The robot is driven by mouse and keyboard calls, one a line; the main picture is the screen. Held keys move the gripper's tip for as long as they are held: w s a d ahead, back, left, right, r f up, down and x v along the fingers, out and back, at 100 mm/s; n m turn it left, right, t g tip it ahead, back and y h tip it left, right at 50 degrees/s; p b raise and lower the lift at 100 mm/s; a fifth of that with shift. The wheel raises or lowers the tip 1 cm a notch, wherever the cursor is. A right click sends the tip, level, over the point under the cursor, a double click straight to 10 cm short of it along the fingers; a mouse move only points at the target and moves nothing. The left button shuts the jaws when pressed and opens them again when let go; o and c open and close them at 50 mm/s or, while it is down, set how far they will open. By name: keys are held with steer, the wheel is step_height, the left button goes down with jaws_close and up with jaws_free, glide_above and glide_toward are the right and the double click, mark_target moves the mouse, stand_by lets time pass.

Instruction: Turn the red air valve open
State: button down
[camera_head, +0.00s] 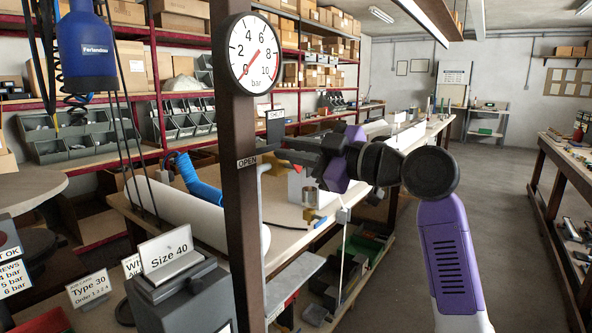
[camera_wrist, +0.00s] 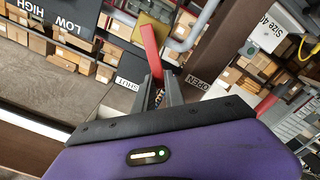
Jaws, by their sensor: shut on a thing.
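The red air valve (camera_wrist: 150,48) shows in the wrist view as a red handle that runs down between my fingertips. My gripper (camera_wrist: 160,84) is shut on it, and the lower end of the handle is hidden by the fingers. A SHUT label (camera_wrist: 128,84) lies to the left of the fingers and an OPEN label (camera_wrist: 197,82) to the right. In the head view my gripper (camera_head: 280,153) is at the brown post (camera_head: 240,220), by the OPEN label (camera_head: 247,161). Only a small red bit shows below the fingers there.
A round pressure gauge (camera_head: 252,53) is on the post above my gripper, its red needle pointing to the lower left. A workbench (camera_head: 285,225) with a white roll stands behind the post. A grey box with a Size 40 card (camera_head: 165,248) stands at the front left.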

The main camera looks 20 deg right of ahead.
mark_target(287, 166)
steer(key=f+n+b, duration=0.1)
steer(key=n+b, duration=0.2)
steer(key=s+a+f+n+b, duration=0.1)
steer(key=f+n+b, duration=0.1)
steer(key=n+b, duration=0.1)
steer(key=a+f+n+b, duration=0.1)
steer(key=f+n+b, duration=0.1)
steer(key=b, duration=0.3)
steer(key=shift+s+n, duration=0.15)
steer(key=shift+n, duration=0.75)
steer(key=shift+f, duration=0.1)
steer(key=c, duration=1.4)
jaws_free()
steer(key=shift+d, duration=0.1)
steer(key=shift+s, duration=0.1)
steer(key=v, duration=0.7)
steer(key=shift+s+d, duration=0.2)
steer(key=shift+s, duration=0.05)
